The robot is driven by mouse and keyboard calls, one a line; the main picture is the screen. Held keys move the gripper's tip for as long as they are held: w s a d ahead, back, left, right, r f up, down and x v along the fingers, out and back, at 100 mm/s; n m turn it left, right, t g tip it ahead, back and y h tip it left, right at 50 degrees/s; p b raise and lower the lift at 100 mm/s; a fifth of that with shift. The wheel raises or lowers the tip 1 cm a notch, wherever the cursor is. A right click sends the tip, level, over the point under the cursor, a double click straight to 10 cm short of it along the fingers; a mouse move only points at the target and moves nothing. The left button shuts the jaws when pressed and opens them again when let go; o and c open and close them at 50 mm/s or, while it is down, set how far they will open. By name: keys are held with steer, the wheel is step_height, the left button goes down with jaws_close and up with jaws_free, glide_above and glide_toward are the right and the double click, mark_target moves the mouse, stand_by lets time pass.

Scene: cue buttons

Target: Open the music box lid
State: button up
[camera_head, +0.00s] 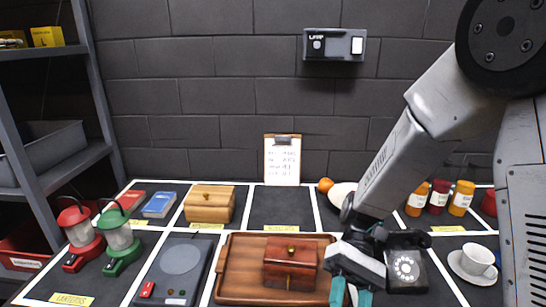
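A small reddish-brown wooden box (291,263) with a gold knob on its lid sits on a brown wooden tray (238,290), its lid looking closed. A lighter wooden box (209,204) with a small knob stands at the back left, also looking closed. I cannot tell for certain which is the music box. My gripper (351,295) points down to the right of the reddish-brown box, near the tray's right edge. Its teal fingertips are apart with nothing visible between them; their lower ends are cut off by the picture edge.
A black telephone (406,267) sits just right of my gripper, with a white cup (477,259) on a saucer beyond. A grey device (178,268) and red and green lanterns (120,240) stand left. Jars (439,195), an orange (325,185) and a clipboard (282,160) are at the back.

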steer(key=s+d+r+m+t+h, duration=0.1)
steer(key=s+d+r+t+h, duration=0.1)
steer(key=d+r+t, duration=0.4)
steer(key=s+d+r+m+t+h, duration=0.1)
steer(key=s+d+r+t+h, duration=0.2)
steer(key=d+r+t, duration=0.3)
steer(key=d+t, duration=0.1)
steer(key=t, duration=0.2)
steer(key=shift+s+d+m, duration=0.4)
steer(key=shift+c, duration=0.5)
